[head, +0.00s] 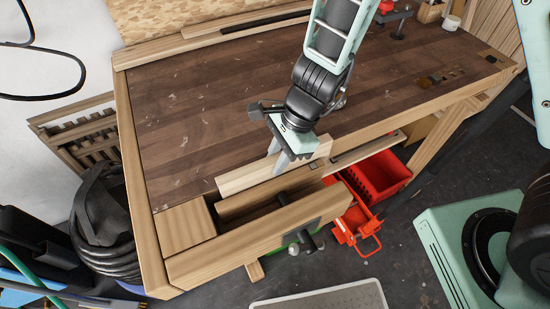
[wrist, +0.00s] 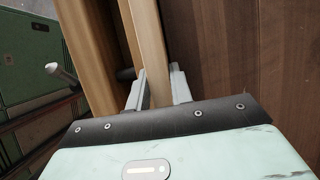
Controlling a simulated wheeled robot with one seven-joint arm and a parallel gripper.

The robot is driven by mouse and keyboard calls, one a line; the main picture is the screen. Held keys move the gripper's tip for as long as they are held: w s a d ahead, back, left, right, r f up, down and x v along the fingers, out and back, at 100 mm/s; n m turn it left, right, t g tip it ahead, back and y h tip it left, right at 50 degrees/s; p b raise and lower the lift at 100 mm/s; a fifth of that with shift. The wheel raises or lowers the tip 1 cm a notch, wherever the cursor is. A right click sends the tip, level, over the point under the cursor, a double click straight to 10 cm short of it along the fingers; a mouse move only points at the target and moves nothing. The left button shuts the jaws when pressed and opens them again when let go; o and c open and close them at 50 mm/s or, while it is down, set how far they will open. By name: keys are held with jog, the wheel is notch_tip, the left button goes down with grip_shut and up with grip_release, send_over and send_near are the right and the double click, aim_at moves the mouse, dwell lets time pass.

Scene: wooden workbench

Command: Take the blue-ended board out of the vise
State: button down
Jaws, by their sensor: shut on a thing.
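A pale wooden board (head: 245,178) lies lengthwise along the bench's front edge, beside the vise opening. No blue end shows on it in either view. My gripper (head: 280,165) is shut on the board from above. In the wrist view, the two grey fingers of my gripper (wrist: 158,92) are on either side of the board (wrist: 152,45). The vise (head: 260,240) has a thick wooden front jaw, with a dark gap behind it and a black screw across the gap. I cannot tell whether the board's lower edge is still between the jaws.
The dark workbench top (head: 200,120) is mostly clear. A black clamp (head: 398,25) stands at the back right. A mint-green machine (head: 455,235) stands on the floor at right, and black hoses (head: 100,220) hang at left.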

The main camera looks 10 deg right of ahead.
jog(key=c, duration=1.2)
grip_release()
jog(key=shift+o, duration=0.2)
jog(key=shift+r, duration=0.1)
jog(key=p+v, duration=0.4)
jog(key=v, duration=1.3)
jog(key=shift+w+d, duration=0.1)
jog(key=s+r+n+h, duration=0.1)
jog(key=s+r+n, duration=0.1)
jog(key=s+n, duration=0.5)
jog(key=s+d+r+n+t+h, duration=0.1)
jog(key=s+n, duration=0.6)
jog(key=n, duration=0.8)
jog(key=shift+r+n+h, duration=0.3)
jog(key=shift+r+h, duration=0.5)
